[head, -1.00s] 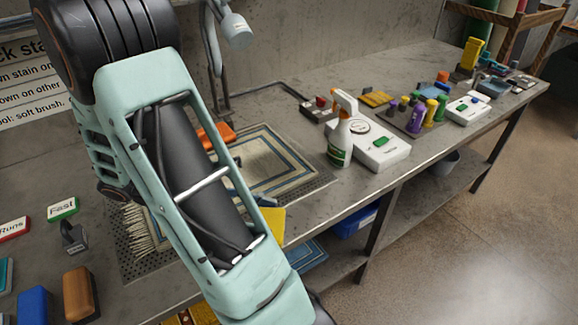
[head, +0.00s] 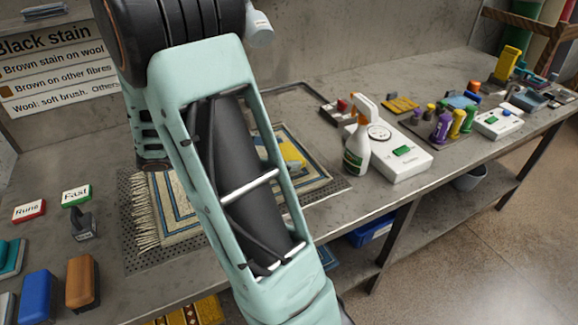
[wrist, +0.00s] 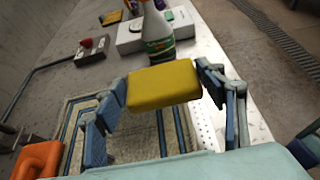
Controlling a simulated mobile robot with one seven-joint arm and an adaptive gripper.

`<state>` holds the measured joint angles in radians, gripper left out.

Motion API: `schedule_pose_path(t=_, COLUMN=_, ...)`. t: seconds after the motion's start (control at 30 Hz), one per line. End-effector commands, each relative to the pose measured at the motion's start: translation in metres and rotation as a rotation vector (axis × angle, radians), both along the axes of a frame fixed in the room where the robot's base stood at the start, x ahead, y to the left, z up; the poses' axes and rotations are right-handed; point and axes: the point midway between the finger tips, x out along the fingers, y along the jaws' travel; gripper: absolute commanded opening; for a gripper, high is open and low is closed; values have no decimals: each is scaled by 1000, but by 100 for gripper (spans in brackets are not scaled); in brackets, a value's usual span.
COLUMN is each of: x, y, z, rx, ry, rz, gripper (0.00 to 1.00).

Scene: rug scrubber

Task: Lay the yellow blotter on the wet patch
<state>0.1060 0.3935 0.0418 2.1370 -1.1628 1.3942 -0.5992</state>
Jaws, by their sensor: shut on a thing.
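The yellow blotter (wrist: 163,85) is held between the fingertips of my gripper (wrist: 164,88) in the wrist view, which is shut on it. In the head view the blotter (head: 292,154) shows as a small yellow piece over the right part of the rug (head: 165,208). My arm hides the gripper and much of the rug there. The rug is cream with blue borders and a fringe at its left end; part of it also shows below the blotter in the wrist view (wrist: 143,135). I cannot make out the wet patch, nor whether the blotter touches the rug.
A spray bottle (head: 357,147) and a white box (head: 401,160) stand right of the rug. An orange object (wrist: 38,160) lies at lower left in the wrist view. Brushes, including a blue one (head: 36,298), and stamps lie at the bench's left.

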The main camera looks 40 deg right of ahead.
Motion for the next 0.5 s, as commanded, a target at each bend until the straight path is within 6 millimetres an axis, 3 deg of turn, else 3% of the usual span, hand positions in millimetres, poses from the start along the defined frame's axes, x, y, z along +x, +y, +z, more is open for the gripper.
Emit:
schedule_pose_path(t=0.1, x=14, y=-25, z=-17, rx=0, ry=5, rz=-3, gripper=46)
schedule_pose_path(t=0.2, x=22, y=-37, z=-37, rx=1, ry=4, rz=-3, gripper=46)
schedule_pose_path(t=0.5, x=34, y=-55, z=-61, rx=0, ry=0, rz=-2, gripper=46)
